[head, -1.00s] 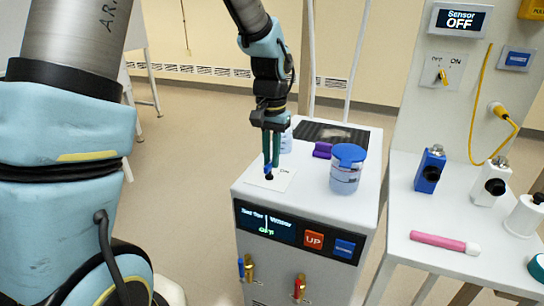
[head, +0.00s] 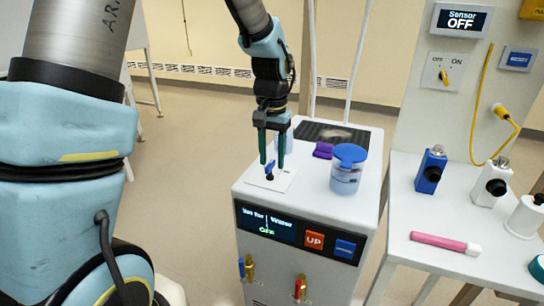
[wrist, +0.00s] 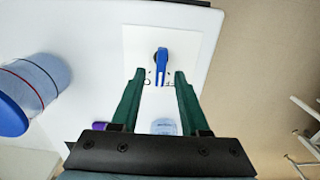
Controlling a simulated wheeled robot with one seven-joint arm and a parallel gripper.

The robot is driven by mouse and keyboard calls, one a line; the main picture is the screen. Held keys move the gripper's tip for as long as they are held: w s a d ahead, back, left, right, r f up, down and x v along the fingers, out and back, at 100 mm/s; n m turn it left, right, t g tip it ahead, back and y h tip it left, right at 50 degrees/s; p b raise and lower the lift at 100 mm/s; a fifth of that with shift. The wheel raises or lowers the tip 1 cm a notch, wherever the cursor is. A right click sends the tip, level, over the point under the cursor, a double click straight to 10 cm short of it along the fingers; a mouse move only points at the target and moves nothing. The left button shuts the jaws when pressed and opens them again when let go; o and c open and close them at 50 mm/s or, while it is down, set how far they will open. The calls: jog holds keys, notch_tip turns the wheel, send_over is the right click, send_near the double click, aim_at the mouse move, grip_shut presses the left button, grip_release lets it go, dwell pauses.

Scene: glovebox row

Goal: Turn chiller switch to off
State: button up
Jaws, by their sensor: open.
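The chiller (head: 250,271) is a white cabinet with a dark front display (head: 267,222) that shows green OFF. Its switch is a blue lever (head: 269,167) on a white plate (head: 285,181) on the top, near the left front corner. My gripper (head: 271,161) is above the plate, pointing down, with its green fingers apart. In the wrist view, the blue lever (wrist: 161,62) shows between the tips of the open gripper (wrist: 160,76), with gaps on both sides. The labels beside the lever are mostly hidden or too small to read.
A blue-lidded jar (head: 346,170) and a purple object (head: 323,150) stand on the chiller top, right of my gripper. A bench (head: 400,215) at right holds bottles and a pink tube (head: 445,242). A panel (head: 440,70) with a yellow switch (head: 444,76) rises behind it.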

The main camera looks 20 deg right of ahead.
aim_at(271, 161)
notch_tip(271, 161, up, 11)
jog(key=b, duration=0.1)
dwell(0.5)
jog(key=shift+a+f, duration=0.1)
jog(key=shift+f, duration=0.05)
